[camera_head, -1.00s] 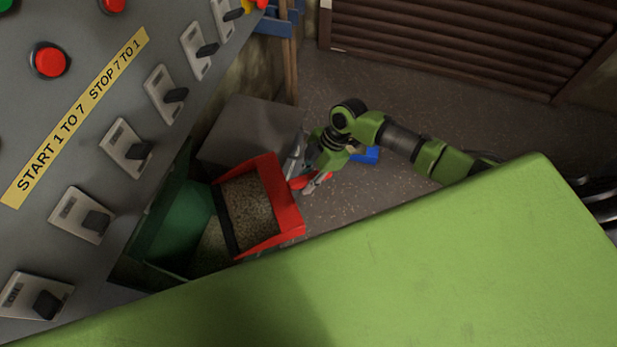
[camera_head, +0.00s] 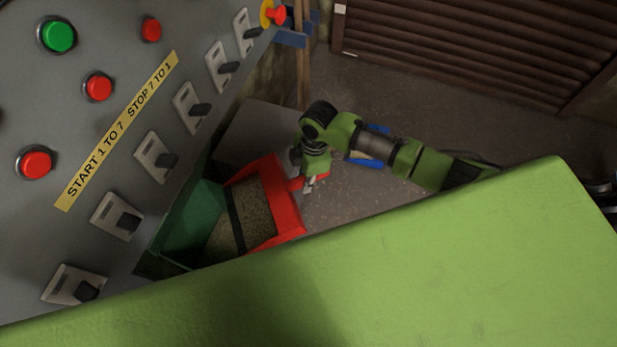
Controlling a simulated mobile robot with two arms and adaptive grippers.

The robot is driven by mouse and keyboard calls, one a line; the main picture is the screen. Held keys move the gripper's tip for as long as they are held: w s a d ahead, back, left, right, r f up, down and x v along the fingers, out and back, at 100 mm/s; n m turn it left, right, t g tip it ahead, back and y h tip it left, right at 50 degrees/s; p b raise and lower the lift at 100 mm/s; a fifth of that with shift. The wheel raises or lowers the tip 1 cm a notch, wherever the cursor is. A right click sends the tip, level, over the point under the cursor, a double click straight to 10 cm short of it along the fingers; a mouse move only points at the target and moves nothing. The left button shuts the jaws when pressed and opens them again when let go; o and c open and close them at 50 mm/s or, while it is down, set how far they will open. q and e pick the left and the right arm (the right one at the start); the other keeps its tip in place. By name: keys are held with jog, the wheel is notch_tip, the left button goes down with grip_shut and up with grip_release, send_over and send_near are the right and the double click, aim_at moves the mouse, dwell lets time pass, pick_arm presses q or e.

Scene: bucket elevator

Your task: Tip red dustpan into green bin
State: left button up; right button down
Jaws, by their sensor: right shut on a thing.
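The red dustpan (camera_head: 287,210) holds a brownish granular material and lies over the right side of the green bin (camera_head: 190,222). Its dark front lip points left, into the bin's opening. Similar grain shows in the bin just left of the lip. My right gripper (camera_head: 312,183) is shut on the dustpan's handle at its right side; the fingers are small and partly hidden by the wrist. The pan looks close to level, but its exact tilt is hard to tell. The near part of the bin is hidden by a green surface. My left gripper is not in view.
A grey control panel (camera_head: 200,150) with switches and buttons fills the left. A grey box (camera_head: 250,130) stands behind the bin. A blue object (camera_head: 367,160) lies behind my right arm. A large green surface (camera_head: 400,270) covers the foreground. Floor is open at right.

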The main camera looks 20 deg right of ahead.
jog(key=shift+w+a+r+h+p, duration=0.1)
jog(key=shift+a+r+h+p, duration=0.3)
jog(key=shift+r, duration=0.45)
jog(key=a+r+h+p, duration=0.1)
jog(key=a+r+p, duration=0.1)
jog(key=p, duration=0.1)
jog(key=shift+a+r+p, duration=0.25)
jog(key=shift+r+p, duration=0.1)
jog(key=shift+r, duration=0.05)
jog(key=shift+a+r+h+p, duration=0.6)
jog(key=shift+a+r+p, duration=0.05)
jog(key=shift+a+r+h+p, duration=0.35)
jog(key=shift+a+r+h, duration=0.1)
jog(key=shift+a, duration=0.1)
